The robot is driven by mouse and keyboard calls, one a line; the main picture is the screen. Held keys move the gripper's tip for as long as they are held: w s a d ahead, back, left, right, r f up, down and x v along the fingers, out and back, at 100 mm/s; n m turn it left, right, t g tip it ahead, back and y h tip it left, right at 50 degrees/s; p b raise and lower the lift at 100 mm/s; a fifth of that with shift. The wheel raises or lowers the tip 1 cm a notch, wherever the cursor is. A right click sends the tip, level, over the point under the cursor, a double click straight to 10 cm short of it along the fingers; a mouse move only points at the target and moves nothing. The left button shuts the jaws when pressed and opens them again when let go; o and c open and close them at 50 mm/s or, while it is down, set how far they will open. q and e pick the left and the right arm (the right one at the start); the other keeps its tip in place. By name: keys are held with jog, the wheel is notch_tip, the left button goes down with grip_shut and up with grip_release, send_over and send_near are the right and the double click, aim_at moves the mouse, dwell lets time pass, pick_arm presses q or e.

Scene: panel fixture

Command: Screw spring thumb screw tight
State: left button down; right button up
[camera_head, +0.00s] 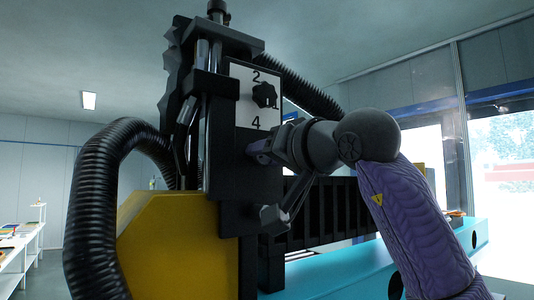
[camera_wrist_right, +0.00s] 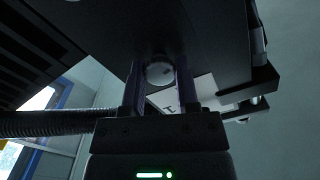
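The spring thumb screw appears to be the round, pale-faced knob (camera_wrist_right: 159,71) on the dark panel underside in the right wrist view. My right gripper (camera_wrist_right: 160,80) has one finger on each side of this knob. The fingers stand apart, and I cannot tell whether they press on it. In the head view, my right gripper (camera_head: 262,150) reaches in from the right to the front of the black panel block (camera_head: 240,190), below the white number plate (camera_head: 243,106). The knob is hidden there. My left gripper is in neither view.
A black star-shaped knob (camera_head: 264,95) sits on the number plate between 2 and 4, just above my right gripper. A thick black corrugated hose (camera_head: 90,210) curves on the left beside a yellow housing (camera_head: 180,250). A turquoise beam (camera_head: 345,270) runs at lower right.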

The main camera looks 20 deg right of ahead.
grip_shut()
jog(key=shift+m, duration=0.3)
